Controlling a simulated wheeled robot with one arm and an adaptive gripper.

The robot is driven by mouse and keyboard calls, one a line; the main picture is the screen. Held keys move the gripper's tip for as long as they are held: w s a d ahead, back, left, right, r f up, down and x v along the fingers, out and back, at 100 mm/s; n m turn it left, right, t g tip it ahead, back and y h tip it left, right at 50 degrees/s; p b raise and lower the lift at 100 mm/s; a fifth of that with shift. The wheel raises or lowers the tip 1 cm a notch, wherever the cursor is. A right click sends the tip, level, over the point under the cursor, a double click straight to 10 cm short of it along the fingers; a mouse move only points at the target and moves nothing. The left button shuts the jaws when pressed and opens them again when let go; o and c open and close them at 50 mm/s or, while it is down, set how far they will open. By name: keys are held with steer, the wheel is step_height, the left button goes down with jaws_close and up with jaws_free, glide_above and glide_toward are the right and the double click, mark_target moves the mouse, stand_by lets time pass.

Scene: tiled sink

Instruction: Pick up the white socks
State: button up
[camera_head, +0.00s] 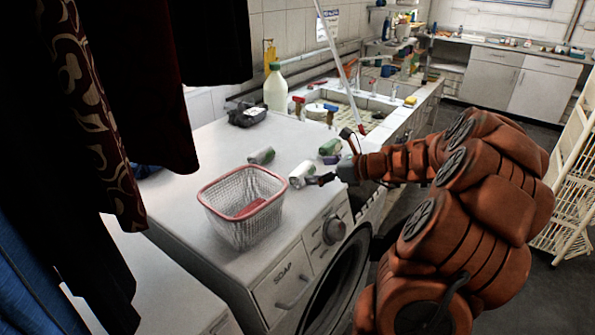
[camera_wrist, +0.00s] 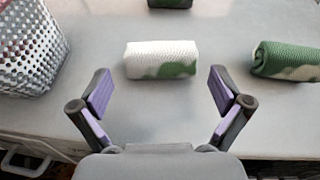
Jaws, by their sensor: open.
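The white socks (camera_head: 301,174) are a rolled bundle, white with some green patches, lying on top of the white washing machine (camera_head: 205,240). In the wrist view the white socks (camera_wrist: 150,58) lie crosswise just beyond my fingertips, roughly centred between them. My gripper (camera_wrist: 160,92) is open, with its two purple-padded fingers spread and nothing between them. In the head view my gripper (camera_head: 318,180) is close to the right side of the white socks; whether it touches them is unclear there.
A green-and-white roll (camera_head: 261,155) lies behind the socks, and a greener roll (camera_head: 330,147) lies behind and to the right; it also shows at right in the wrist view (camera_wrist: 285,60). A white basket with red rim (camera_head: 207,198) stands to the left. A bottle (camera_head: 275,90) stands further back.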

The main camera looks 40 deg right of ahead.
mark_target(309, 171)
steer(key=shift+w+a+f, duration=0.15)
steer(key=shift+w+f, duration=0.15)
steer(key=shift+w, duration=0.25)
steer(key=shift+p+x, duration=0.75)
steer(key=shift+x, duration=1.5)
steer(key=shift+f, duration=0.2)
steer(key=c, duration=0.9)
steer(key=shift+r, duration=0.1)
